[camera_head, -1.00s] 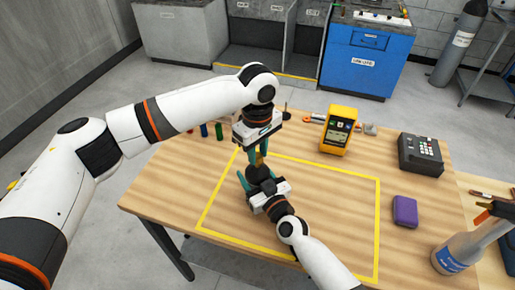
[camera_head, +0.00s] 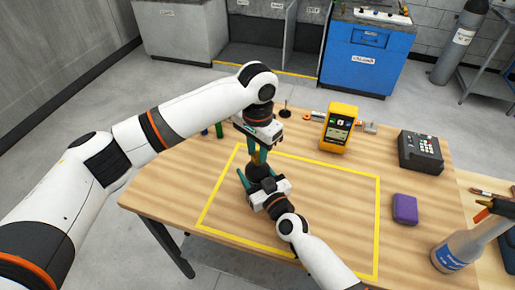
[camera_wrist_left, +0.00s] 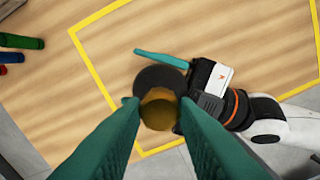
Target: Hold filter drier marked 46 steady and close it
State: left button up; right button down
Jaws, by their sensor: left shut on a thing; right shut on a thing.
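The filter drier (camera_head: 262,171) stands in the taped area of the table, a dark round body with a brass-coloured top. In the left wrist view its brass cap (camera_wrist_left: 159,113) sits over the dark body (camera_wrist_left: 157,79). My left gripper (camera_head: 259,158) points down from above, its teal fingers shut on the brass cap. My right gripper (camera_head: 256,178) reaches in from the front, low down, shut around the dark body. The fingers hide part of the drier. I cannot read a number on it, nor tell whether the cap is fully seated.
A yellow tape outline (camera_head: 310,162) surrounds the work spot. A yellow meter (camera_head: 339,128), a black keypad device (camera_head: 420,152), a purple block (camera_head: 404,209) and a spray bottle (camera_head: 461,248) stand to the right. Green and blue cylinders lie left. The tape area's right part is clear.

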pick_arm(q)
jog(key=m, duration=2)
jog(key=shift+m, duration=0.3)
jog(key=m, duration=0.8)
jog(key=shift+w, duration=0.1)
jog(key=m, duration=0.7)
